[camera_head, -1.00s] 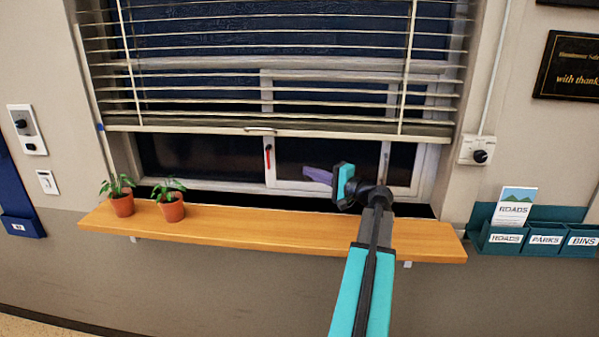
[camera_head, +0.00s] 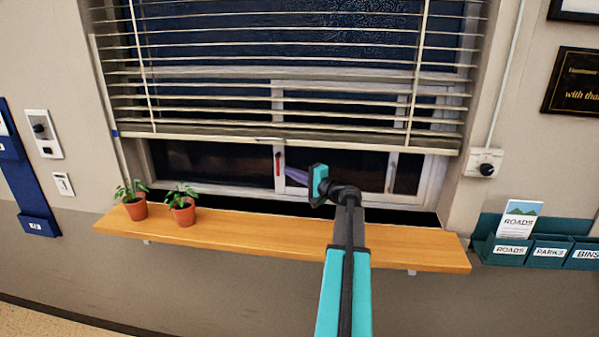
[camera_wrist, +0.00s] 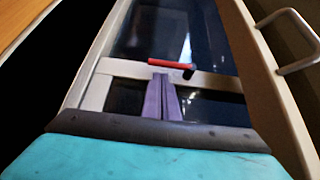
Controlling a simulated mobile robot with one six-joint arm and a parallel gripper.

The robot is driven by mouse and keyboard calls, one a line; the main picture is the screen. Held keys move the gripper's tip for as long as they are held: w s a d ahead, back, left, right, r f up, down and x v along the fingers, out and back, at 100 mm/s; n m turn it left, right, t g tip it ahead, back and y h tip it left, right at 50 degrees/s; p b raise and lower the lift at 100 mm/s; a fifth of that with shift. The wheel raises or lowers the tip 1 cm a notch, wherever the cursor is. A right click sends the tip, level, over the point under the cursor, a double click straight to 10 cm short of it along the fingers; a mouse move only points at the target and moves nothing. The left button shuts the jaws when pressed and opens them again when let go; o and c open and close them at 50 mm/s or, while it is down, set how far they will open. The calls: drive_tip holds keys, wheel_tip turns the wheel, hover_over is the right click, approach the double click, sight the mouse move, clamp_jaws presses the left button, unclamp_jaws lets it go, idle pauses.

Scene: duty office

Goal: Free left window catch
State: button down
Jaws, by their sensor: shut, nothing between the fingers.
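The red window catch (camera_head: 277,163) sits on the white upright between two lower panes, below the blind. In the head view it stands upright. The wrist view is turned, and there the red catch (camera_wrist: 168,63) lies across the picture with a dark piece at its right end. My gripper (camera_head: 288,173) has purple fingers, just right of the catch in the head view. In the wrist view my gripper (camera_wrist: 161,77) is shut and empty, its fingertips right by the catch's bar. I cannot tell whether they touch it.
The blind's bottom rail (camera_head: 225,138) hangs just above the catch; its metal handle (camera_wrist: 290,40) shows in the wrist view. A wooden sill shelf (camera_head: 260,229) runs below, with two potted plants (camera_head: 134,209) (camera_head: 183,214) at the left. Leaflet holders (camera_head: 510,250) are at the right.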

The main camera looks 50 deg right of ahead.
drive_tip(key=shift+w+a, duration=0.35)
drive_tip(key=shift+w, duration=0.05)
